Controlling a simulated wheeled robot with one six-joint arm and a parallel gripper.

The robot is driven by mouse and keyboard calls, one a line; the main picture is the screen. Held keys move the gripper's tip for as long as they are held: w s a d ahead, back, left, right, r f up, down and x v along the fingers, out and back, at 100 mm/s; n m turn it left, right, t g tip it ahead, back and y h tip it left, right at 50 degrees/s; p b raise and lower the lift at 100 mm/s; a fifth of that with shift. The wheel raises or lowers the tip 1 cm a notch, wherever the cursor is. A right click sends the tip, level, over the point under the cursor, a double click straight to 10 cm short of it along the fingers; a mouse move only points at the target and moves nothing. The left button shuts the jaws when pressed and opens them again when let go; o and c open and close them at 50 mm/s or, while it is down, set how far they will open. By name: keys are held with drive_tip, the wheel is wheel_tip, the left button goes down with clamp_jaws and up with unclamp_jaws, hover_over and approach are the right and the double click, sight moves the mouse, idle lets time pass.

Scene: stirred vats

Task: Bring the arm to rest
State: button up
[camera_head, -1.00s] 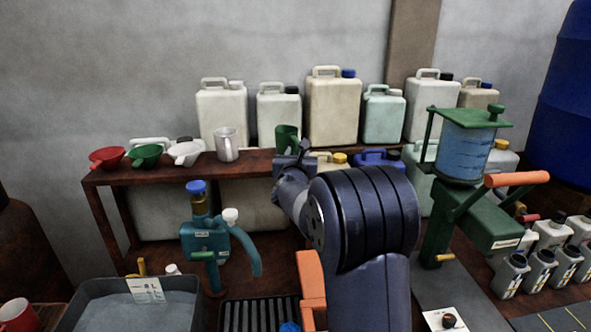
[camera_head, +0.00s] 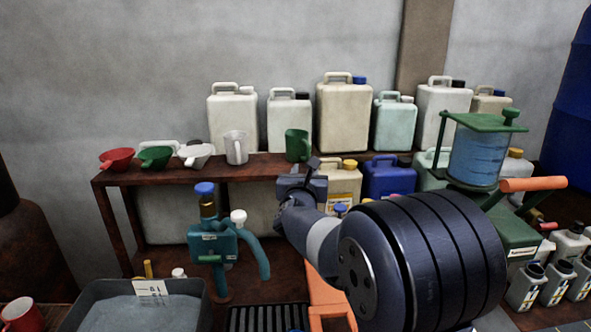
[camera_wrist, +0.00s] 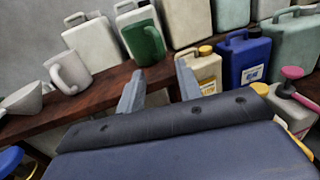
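My arm reaches from the lower right of the head view toward the shelf. My gripper (camera_head: 306,172) is at its far end, just in front of the shelf edge and below the green jug (camera_head: 297,145). In the wrist view the two fingers of my gripper (camera_wrist: 160,86) stand apart with nothing between them. The green jug shows beyond them, standing upright on the shelf (camera_wrist: 95,98). The fingers look clear of the jug, though the exact gap to the shelf edge is hard to tell.
A white jug (camera_head: 236,147) and red (camera_head: 116,159), green and white funnels stand left on the shelf. Several canisters stand behind. A teal pump (camera_head: 212,243), grey basin (camera_head: 100,302) and green-framed blue vessel (camera_head: 475,155) stand nearby. A blue canister (camera_wrist: 243,60) is right of the fingers.

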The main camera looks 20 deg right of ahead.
sight(308, 154)
drive_tip(key=p+x, duration=0.3)
drive_tip(key=x, duration=0.8)
drive_tip(key=shift+w+r+p, duration=0.15)
drive_tip(key=shift+r+p, duration=0.05)
drive_tip(key=shift+p, duration=0.1)
drive_tip(key=shift+w+d+f, duration=0.2)
drive_tip(key=shift+w+f, duration=0.1)
drive_tip(key=shift+w, duration=0.05)
drive_tip(key=shift+r, duration=0.2)
drive_tip(key=shift+s, duration=0.1)
